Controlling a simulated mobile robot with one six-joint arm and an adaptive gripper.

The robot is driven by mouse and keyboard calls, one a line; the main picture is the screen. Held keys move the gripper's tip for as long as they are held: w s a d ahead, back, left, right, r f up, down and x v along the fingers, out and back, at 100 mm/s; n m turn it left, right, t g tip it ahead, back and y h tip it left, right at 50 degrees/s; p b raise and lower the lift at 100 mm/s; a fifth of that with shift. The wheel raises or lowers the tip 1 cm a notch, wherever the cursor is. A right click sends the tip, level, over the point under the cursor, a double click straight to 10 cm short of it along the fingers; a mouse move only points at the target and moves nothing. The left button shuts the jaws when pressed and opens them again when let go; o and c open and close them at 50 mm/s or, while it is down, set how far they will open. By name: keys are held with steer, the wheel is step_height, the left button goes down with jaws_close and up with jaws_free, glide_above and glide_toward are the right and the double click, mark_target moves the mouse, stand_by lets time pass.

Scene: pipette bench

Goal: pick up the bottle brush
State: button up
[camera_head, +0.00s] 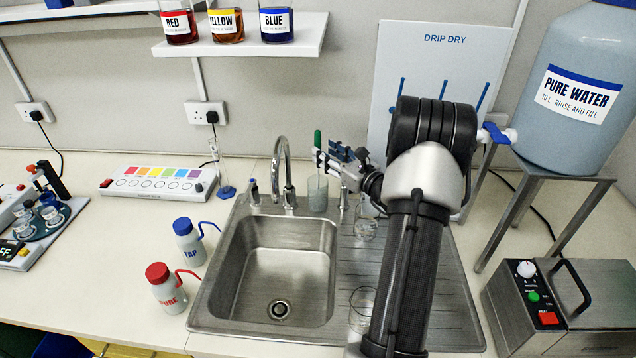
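The bottle brush (318,138) shows as an upright green handle above a grey cup (317,193) behind the sink, to the right of the tap. Its lower part is hidden by the cup and my fingers. My gripper (324,158) reaches in from the right, with its fingertips at the handle just above the cup rim. The fingers overlap the handle in this view. I cannot tell whether they are closed on it or only beside it.
The curved tap (281,165) stands close left of the cup, over the steel sink (232,270). Glass beakers (362,305) stand on the drainer at right. The drip dry board (440,55) is behind my arm. Two wash bottles (187,243) stand left of the sink.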

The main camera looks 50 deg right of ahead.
steer(key=w, duration=0.4)
steer(key=shift+w+d+r+b, duration=0.1)
steer(key=shift+w+b, duration=0.1)
steer(key=shift+b, duration=0.2)
steer(key=shift+c, duration=0.2)
jaws_close()
